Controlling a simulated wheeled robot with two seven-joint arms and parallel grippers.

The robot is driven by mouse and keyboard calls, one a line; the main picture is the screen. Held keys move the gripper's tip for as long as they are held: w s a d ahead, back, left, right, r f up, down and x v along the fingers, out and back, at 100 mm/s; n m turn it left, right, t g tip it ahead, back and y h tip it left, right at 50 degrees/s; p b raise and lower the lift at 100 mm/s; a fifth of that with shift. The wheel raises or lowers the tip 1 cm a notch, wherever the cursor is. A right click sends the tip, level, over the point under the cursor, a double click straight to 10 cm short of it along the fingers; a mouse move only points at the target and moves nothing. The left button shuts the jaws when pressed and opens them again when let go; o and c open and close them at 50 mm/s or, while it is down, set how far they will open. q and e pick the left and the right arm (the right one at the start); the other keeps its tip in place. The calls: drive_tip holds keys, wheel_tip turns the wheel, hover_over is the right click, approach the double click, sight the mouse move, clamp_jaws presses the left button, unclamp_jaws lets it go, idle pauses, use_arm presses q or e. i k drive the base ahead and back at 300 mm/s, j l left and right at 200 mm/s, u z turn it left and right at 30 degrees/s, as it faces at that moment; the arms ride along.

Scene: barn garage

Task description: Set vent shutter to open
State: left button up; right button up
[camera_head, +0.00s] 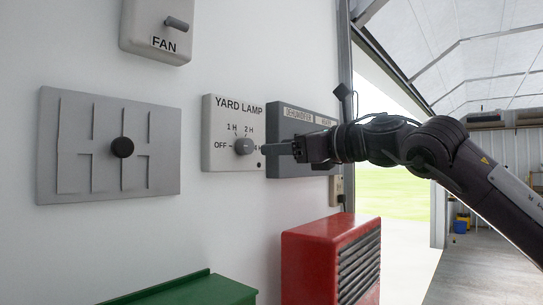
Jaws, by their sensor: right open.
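No control in view carries a readable vent shutter label. My right gripper (276,147) reaches in from the right, fingers pointing left, and is open. Its tips are close to the grey round knob (244,146) of the YARD LAMP panel (220,114); I cannot tell if they touch. The gripper covers part of a dark grey panel (285,170) with two labels, one hard to read. A black lever (345,97) shows at that panel's upper right. My left gripper is not in view.
A grey slotted plate (75,180) with a black knob (122,147) is on the wall at left, below a FAN box (135,35) with a lever. A red louvred unit (310,255) and a green box (190,290) stand below. An open doorway is at right.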

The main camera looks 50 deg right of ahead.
sight(127, 148)
drive_tip(key=k+l, duration=0.15)
drive_tip(key=k, duration=0.6)
drive_tip(key=k+l, duration=0.15)
drive_tip(key=k, duration=0.6)
